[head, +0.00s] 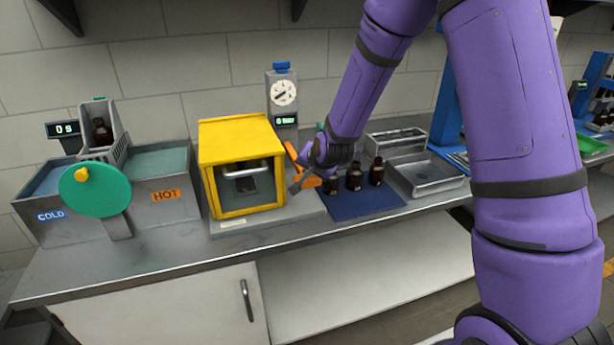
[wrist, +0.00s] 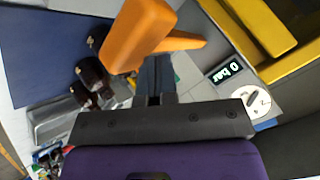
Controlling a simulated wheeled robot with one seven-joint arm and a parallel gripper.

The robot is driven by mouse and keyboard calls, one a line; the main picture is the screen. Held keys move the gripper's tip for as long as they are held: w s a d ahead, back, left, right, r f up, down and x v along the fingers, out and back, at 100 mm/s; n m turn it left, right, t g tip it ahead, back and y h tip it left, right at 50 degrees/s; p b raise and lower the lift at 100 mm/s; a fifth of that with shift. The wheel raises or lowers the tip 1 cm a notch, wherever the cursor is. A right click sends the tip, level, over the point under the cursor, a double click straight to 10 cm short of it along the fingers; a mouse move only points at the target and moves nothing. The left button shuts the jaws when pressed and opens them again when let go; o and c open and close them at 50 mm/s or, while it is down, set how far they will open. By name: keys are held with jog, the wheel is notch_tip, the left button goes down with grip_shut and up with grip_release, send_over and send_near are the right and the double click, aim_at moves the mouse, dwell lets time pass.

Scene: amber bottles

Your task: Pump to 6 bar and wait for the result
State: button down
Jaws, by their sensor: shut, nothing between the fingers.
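The yellow pressure chamber (head: 222,143) stands on the bench with its front closed; something dark shows behind its window. The gauge post (head: 283,118) beside it carries a round dial (head: 284,93) and a small display (head: 286,120). In the wrist view the display (wrist: 228,71) reads 0 bar. The orange pump lever (head: 291,151) is right of the chamber and looms close in the wrist view (wrist: 140,35). My gripper (head: 299,184) is shut and empty beside the lever; its dark fingers (wrist: 156,78) partly pass behind the lever, and I cannot tell whether they touch it.
Several amber bottles (head: 376,172) stand on a blue mat (head: 362,205) right of the lever, close to my gripper. Metal trays (head: 428,178) lie further right. Hot and cold baths (head: 165,190) with a green wheel (head: 95,192) stand at left. The bench front is clear.

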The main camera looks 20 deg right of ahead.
aim_at(312, 180)
jog(key=shift+f, duration=2.4)
dwell(2.4)
dwell(0.5)
jog(key=shift+r, duration=3.15)
jog(key=shift+r, duration=2.5)
